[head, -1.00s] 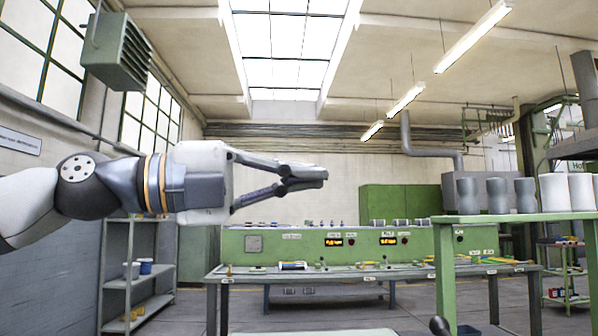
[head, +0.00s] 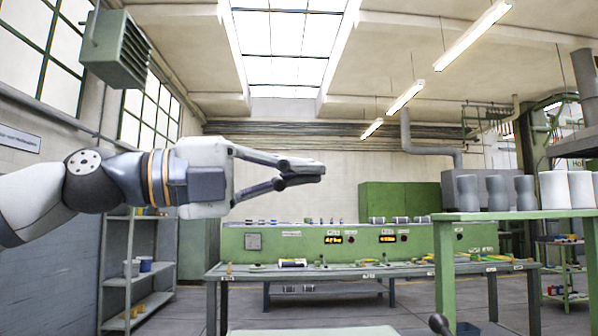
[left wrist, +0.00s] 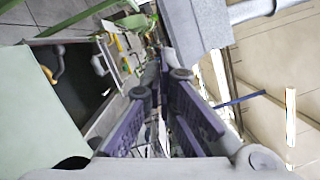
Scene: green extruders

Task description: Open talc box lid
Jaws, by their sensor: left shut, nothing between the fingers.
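My left gripper (head: 322,173) reaches in from the left in the head view, held level in the air. Its fingers are together with nothing between them. In the left wrist view the purple finger pads (left wrist: 165,110) run up the middle, with no object held. I cannot pick out the talc box or its lid with certainty. A pale flat surface (head: 315,331) is cut off at the bottom edge of the head view, and I cannot tell what it is. My right gripper does not show in either view.
A green table (head: 530,215) at right carries grey cups (head: 467,194) and white cups (head: 553,190) before a grey box (head: 506,186). A long workbench (head: 350,273) with a green control panel (head: 285,243) stands behind. A grey shelf (head: 135,281) stands at left.

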